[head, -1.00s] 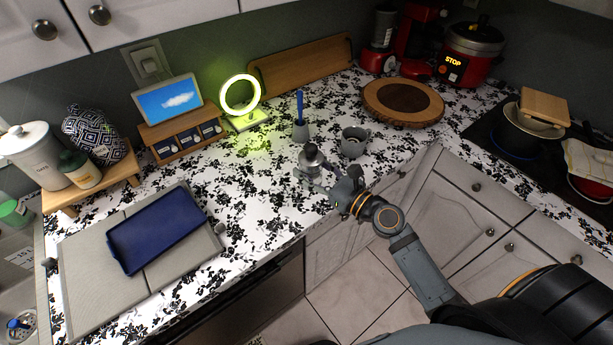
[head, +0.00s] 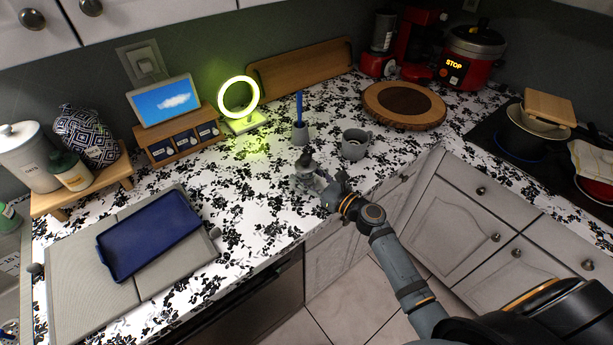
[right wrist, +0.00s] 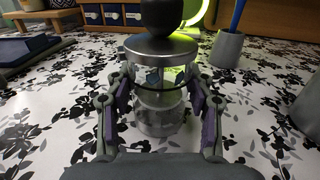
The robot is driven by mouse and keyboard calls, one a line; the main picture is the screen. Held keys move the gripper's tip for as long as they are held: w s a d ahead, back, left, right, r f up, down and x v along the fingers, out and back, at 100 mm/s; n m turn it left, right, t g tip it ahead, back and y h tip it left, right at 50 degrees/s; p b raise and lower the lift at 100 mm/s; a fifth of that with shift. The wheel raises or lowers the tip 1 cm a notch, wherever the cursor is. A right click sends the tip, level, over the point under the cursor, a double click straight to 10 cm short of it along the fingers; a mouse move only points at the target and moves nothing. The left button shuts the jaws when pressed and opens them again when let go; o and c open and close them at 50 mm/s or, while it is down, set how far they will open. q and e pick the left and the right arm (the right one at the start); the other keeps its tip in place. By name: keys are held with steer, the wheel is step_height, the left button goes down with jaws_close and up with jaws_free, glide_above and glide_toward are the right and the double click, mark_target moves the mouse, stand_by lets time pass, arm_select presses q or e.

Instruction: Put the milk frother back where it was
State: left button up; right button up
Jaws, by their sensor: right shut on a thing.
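The milk frother, a clear glass jar with a metal lid and a black knob (right wrist: 160,48), fills the middle of the right wrist view. In the head view the frother (head: 304,167) is small, upright at the counter's front part, just in front of the grey cup and left of the mug. My right gripper (right wrist: 158,98) has its fingers on both sides of the glass and is shut on it; it also shows in the head view (head: 318,182), reaching in from the right. Whether the base touches the counter is hard to tell. My left gripper is not in view.
A grey cup with a blue stick (head: 300,132) and a grey mug (head: 355,144) stand close behind. A lit ring lamp (head: 240,122) and small drawer unit (head: 182,137) are further back. A blue tray (head: 150,235) lies left; patterned counter between is free.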

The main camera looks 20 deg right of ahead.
steer(key=shift+f, duration=0.15)
steer(key=o, duration=1.2)
steer(key=shift+o, duration=0.2)
